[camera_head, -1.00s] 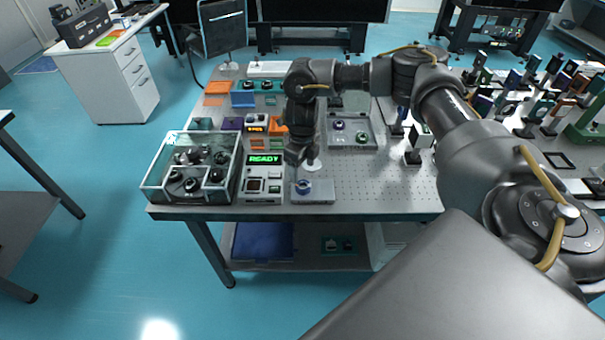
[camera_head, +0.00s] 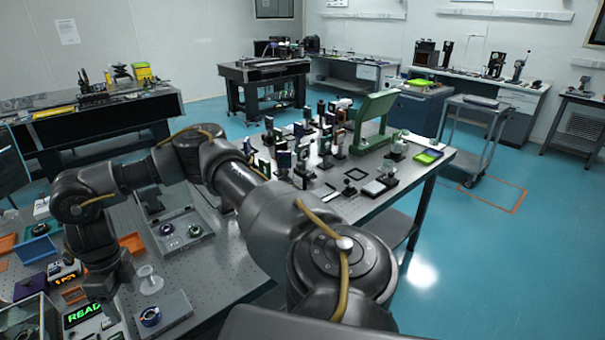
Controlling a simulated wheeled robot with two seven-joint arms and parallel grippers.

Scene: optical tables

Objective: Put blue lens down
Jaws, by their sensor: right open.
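The blue lens (camera_head: 150,317), a small ring with a blue rim, sits on a flat grey plate (camera_head: 176,313) near the front edge of the optical table, at the lower left of the head view. My right gripper (camera_head: 112,303) points down just left of the lens. It is open, and the lens appears apart from it. The fingertips are small and dark, so their exact gap is hard to see. My left gripper is not in view.
A white spool-like stand (camera_head: 150,281) is behind the lens. A grey tray (camera_head: 187,237) holds a purple and a green lens. A lit READY box (camera_head: 84,314) and a clear case (camera_head: 28,322) are at left. Several optics mounts crowd the table's right part.

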